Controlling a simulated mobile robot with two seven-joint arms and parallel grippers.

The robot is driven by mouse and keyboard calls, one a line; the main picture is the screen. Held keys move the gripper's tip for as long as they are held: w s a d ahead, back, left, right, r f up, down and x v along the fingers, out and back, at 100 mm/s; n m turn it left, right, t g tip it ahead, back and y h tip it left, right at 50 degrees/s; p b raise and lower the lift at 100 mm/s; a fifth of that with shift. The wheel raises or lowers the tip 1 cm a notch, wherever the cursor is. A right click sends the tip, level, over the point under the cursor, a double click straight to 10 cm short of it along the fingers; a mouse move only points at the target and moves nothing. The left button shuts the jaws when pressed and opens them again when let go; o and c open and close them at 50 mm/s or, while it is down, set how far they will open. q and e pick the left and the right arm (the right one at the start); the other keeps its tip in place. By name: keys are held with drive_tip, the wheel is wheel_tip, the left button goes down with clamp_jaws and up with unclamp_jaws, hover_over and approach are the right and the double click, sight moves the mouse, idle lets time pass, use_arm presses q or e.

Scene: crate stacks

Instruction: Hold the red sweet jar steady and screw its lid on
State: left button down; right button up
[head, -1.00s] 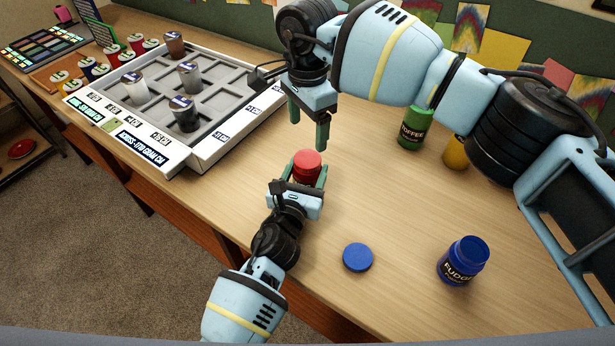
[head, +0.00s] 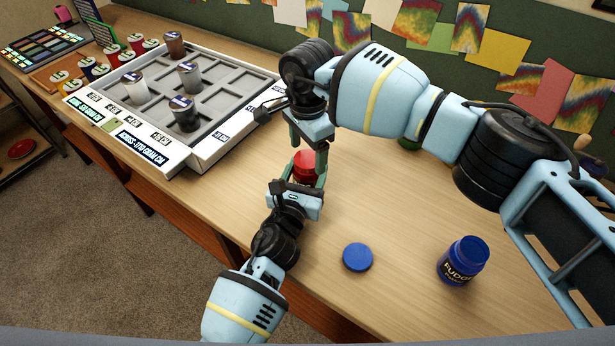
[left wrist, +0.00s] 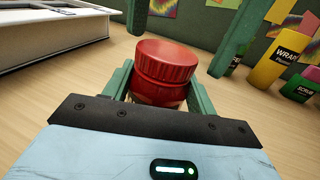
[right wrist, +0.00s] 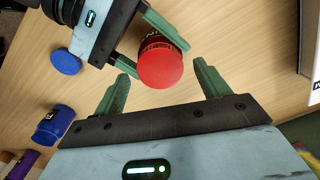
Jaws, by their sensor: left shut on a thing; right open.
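The red sweet jar (head: 304,168) stands upright on the table with a red lid (left wrist: 166,62) on its top. It also shows in the right wrist view (right wrist: 160,62). My left gripper (head: 296,183) is shut around the jar's body from the near side. My right gripper (head: 309,150) points down at the jar, its fingers open and apart on either side of the lid; in the right wrist view its fingertips (right wrist: 160,75) are clear of the lid. How far the lid is screwed down cannot be told.
A blue lid (head: 357,257) and an open blue fudge jar (head: 463,262) stand at the right front. A grey compartment tray (head: 222,142) with several jars is at the left. A green jar (head: 411,142) is partly hidden behind my right arm. The table between is clear.

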drive_tip(key=shift+f, duration=0.7)
drive_tip(key=shift+c, duration=0.2)
drive_tip(key=c, duration=1)
drive_tip(key=m, duration=0.8)
drive_tip(key=o, duration=1.2)
drive_tip(key=shift+r, duration=0.15)
wheel_tip(320, 180, up, 12)
drive_tip(key=shift+f, duration=0.1)
